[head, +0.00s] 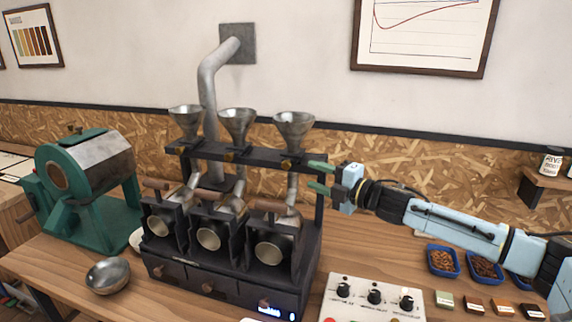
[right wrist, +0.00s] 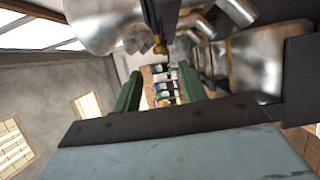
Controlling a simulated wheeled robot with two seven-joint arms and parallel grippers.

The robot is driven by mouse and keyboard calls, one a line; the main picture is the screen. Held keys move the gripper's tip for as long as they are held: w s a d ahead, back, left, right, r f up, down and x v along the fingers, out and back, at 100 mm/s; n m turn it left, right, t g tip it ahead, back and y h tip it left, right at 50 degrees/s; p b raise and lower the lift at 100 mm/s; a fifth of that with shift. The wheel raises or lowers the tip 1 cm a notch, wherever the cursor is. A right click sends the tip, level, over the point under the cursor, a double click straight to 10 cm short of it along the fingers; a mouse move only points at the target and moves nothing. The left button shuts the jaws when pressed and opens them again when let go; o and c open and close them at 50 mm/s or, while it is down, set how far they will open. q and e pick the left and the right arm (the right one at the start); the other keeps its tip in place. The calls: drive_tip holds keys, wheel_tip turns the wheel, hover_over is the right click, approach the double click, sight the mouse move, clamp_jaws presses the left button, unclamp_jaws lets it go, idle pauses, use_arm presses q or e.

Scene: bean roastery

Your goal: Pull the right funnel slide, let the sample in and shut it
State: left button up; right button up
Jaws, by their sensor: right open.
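The right funnel (head: 294,128) is a metal cone on the black rack of the three-drum sample roaster. Its slide shows as a small brass knob (head: 286,163) at the rack's front, below the funnel. My right gripper (head: 315,176) has green fingers and is open and empty at the rack's right end, to the right of the knob and apart from it. In the right wrist view a brass knob (right wrist: 160,49) appears beyond the open fingers. I cannot tell whether the slide is pulled out, and the funnel's inside is not clear. My left gripper is not in view.
The middle funnel (head: 236,122) and left funnel (head: 186,119) stand on the same rack. A green roaster (head: 85,230) and a metal bowl (head: 107,275) are at left. A white knob panel (head: 371,304) and blue bean trays (head: 442,260) lie at right.

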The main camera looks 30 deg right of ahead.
sight(286, 165)
drive_tip(key=p+x, duration=0.2)
drive_tip(key=x, duration=0.7)
drive_tip(key=shift+p, duration=0.3)
drive_tip(key=shift+w+a, duration=0.25)
drive_tip(key=shift+w, duration=0.35)
clamp_jaws()
